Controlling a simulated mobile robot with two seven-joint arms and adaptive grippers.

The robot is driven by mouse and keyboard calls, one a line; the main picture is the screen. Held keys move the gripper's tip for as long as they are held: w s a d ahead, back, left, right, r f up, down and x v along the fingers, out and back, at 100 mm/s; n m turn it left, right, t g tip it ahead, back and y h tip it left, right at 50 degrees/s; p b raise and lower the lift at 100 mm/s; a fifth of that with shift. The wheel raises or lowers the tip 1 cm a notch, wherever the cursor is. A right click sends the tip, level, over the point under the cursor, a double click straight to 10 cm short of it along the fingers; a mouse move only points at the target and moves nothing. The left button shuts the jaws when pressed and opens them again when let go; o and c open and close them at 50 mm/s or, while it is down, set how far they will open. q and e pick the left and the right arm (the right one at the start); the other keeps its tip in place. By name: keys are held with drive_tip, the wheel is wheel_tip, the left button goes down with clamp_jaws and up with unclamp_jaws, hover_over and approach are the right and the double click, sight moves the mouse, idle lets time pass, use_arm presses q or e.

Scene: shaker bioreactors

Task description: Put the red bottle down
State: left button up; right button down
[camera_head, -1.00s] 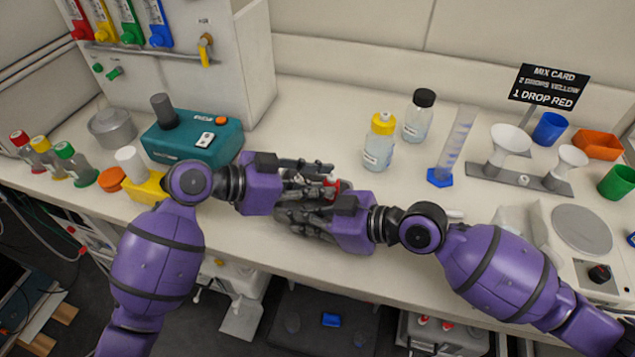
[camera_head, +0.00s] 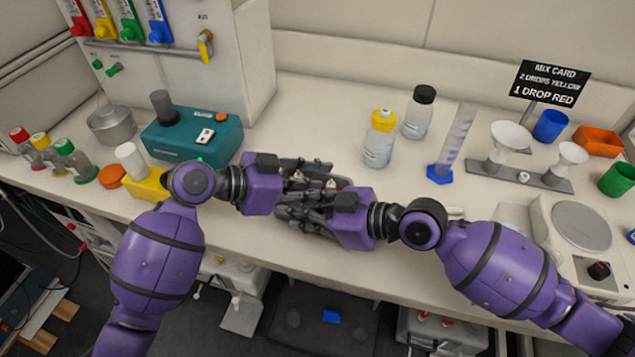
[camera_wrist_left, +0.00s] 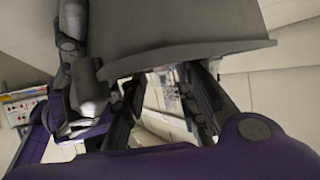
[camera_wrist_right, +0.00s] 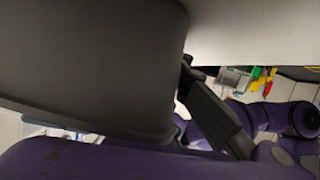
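A small red and white piece (camera_head: 331,183) shows between my two grippers, above the front of the bench. It may be part of the red bottle; the fingers hide the rest. My left gripper (camera_head: 308,172) is just behind it and my right gripper (camera_head: 296,210) is just in front, their fingers overlapping in the head view. Which gripper holds the piece is hidden. In the left wrist view, dark fingers (camera_wrist_left: 165,100) stand apart with pale, clear shapes between them. The right wrist view shows a dark finger (camera_wrist_right: 215,115) but no clear grip. A red-capped bottle (camera_head: 28,153) stands at the far left.
Yellow-capped (camera_head: 380,145) and black-capped (camera_head: 418,118) bottles and a graduated cylinder (camera_head: 452,150) stand behind the grippers. A teal device (camera_head: 185,145) and yellow block (camera_head: 148,186) are to the left, a balance (camera_head: 585,235) to the right. Bench space in front is narrow.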

use_arm(q)
drive_tip(key=shift+r, duration=0.1)
drive_tip(key=shift+r, duration=0.3)
drive_tip(key=v, duration=1.2)
drive_tip(key=shift+r, duration=0.15)
use_arm(e)
drive_tip(key=c, duration=1.9)
unclamp_jaws()
drive_tip(key=shift+o, duration=0.2)
drive_tip(key=v, duration=1.2)
drive_tip(key=shift+r, duration=0.1)
use_arm(q)
drive_tip(key=shift+a, duration=0.1)
use_arm(e)
drive_tip(key=shift+a, duration=0.1)
